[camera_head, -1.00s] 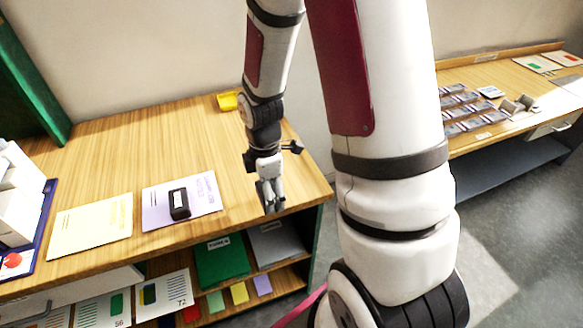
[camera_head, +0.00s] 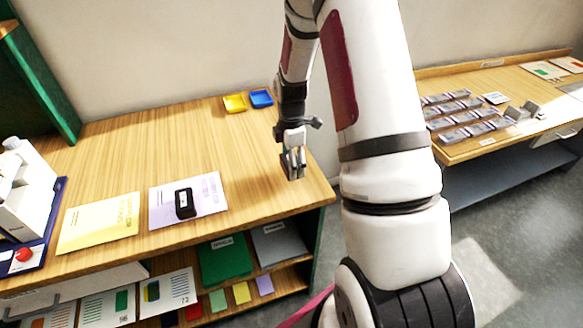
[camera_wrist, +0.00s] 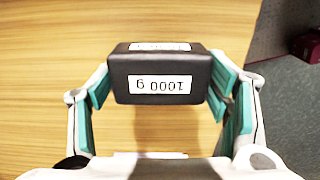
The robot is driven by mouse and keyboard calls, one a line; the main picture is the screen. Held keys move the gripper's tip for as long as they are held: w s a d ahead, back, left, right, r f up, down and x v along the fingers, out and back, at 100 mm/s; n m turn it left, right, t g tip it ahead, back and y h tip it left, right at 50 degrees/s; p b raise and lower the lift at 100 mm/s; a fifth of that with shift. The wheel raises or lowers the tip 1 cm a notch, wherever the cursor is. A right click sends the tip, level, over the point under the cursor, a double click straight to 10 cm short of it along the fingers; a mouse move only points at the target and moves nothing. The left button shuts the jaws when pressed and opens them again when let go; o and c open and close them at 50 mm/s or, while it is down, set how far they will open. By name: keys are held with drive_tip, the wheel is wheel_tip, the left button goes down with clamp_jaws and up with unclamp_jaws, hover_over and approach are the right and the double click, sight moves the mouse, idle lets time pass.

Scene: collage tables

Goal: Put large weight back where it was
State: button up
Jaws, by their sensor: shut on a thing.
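A black block with white labels reading "1000 g" (camera_wrist: 158,75), the large weight, sits between the teal fingers of my gripper (camera_wrist: 160,88) in the wrist view. The fingers are shut on its sides. In the head view my gripper (camera_head: 293,163) is over the right end of the wooden table (camera_head: 255,180); the held weight is hard to make out there. Another black block with a white label (camera_head: 185,203) lies on a lilac sheet (camera_head: 212,192) to the left of my gripper.
A yellow tray (camera_head: 235,103) and a blue tray (camera_head: 261,98) stand at the table's back edge. A yellow sheet (camera_head: 98,222) and a white device on a blue base (camera_head: 50,205) are at the left. Bare wood lies around my gripper. A second table (camera_head: 520,75) is at the right.

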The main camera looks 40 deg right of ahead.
drive_tip(key=shift+a+f, duration=0.1)
drive_tip(key=shift+f, duration=1.2)
drive_tip(key=shift+f, duration=0.1)
drive_tip(key=o, duration=2)
drive_tip(key=shift+s, duration=0.1)
drive_tip(key=shift+c, duration=0.2)
wheel_tip(320, 180, up, 12)
drive_tip(key=shift+r+b, duration=0.15)
drive_tip(key=shift+b, duration=0.2)
drive_tip(key=s+a+r+m+t, duration=0.1)
drive_tip(key=s+a+r+m, duration=0.35)
drive_tip(key=r, duration=0.35)
drive_tip(key=s+a+r+m+t, duration=0.25)
drive_tip(key=a+r, duration=0.35)
drive_tip(key=r, duration=0.3)
drive_tip(key=s+a+r+m+t, duration=0.1)
drive_tip(key=s+a+r+m, duration=0.1)
drive_tip(key=s, duration=0.5)
drive_tip(key=s+a+r+m+t, duration=0.1)
drive_tip(key=s+a+r+m, duration=0.2)
drive_tip(key=s+a+m, duration=0.2)
drive_tip(key=shift+s+a+r+m, duration=0.15)
drive_tip(key=shift+s+a+m, duration=0.2)
drive_tip(key=shift+s, duration=0.85)
